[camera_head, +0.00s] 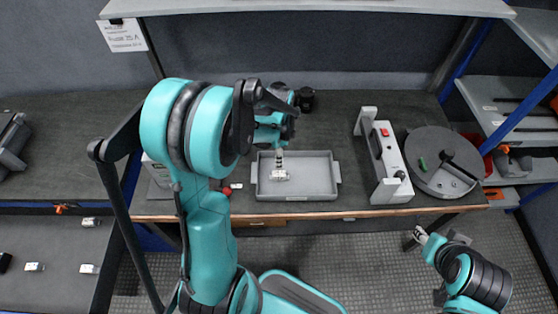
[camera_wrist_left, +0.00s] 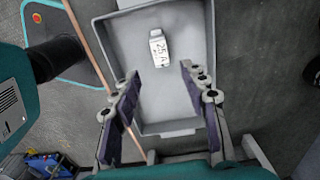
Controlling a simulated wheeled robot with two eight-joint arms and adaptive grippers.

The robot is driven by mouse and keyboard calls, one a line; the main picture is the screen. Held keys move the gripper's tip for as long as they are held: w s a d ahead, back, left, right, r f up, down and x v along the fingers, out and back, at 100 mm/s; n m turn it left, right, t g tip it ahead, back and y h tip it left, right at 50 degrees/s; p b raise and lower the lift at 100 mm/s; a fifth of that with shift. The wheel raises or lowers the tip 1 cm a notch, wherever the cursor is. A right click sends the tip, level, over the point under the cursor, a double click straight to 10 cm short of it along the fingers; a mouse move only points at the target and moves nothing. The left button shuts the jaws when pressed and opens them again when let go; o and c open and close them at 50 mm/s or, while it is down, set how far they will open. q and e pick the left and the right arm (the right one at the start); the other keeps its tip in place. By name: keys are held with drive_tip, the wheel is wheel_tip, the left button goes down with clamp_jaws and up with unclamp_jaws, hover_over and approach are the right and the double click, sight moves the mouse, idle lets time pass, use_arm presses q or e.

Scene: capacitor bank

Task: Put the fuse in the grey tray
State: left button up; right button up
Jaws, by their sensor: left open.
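The grey tray (camera_head: 325,180) sits on the dark bench near its front edge. A white fuse (camera_head: 280,176) marked "25 A" is inside the tray, toward its left side. In the left wrist view the fuse (camera_wrist_left: 160,48) appears to lie on the floor of the tray (camera_wrist_left: 178,112), clear of both fingers. My left gripper (camera_head: 280,154) is over the tray just above the fuse; in the wrist view its fingers (camera_wrist_left: 161,75) are spread apart with nothing between them. My right gripper (camera_head: 420,237) is at the lower right, away from the bench; its jaw state is unclear.
A grey device with a red switch (camera_head: 384,150) and a round dark plate (camera_head: 441,160) stand right of the tray. Several small white pieces (camera_head: 88,269) lie on a lower surface at left. A shelf (camera_head: 310,7) overhangs the bench. A sign (camera_head: 123,36) hangs at the back left.

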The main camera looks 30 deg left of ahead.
use_arm(q)
drive_tip(key=s+d+r+n+t, duration=0.7)
drive_tip(key=s+d+r+n, duration=0.3)
drive_tip(key=r, duration=0.4)
drive_tip(key=shift+s+d+r+n, duration=0.15)
drive_tip(key=shift+s+d+n, duration=0.15)
drive_tip(key=shift+s+n, duration=0.5)
drive_tip(key=shift+w, duration=0.2)
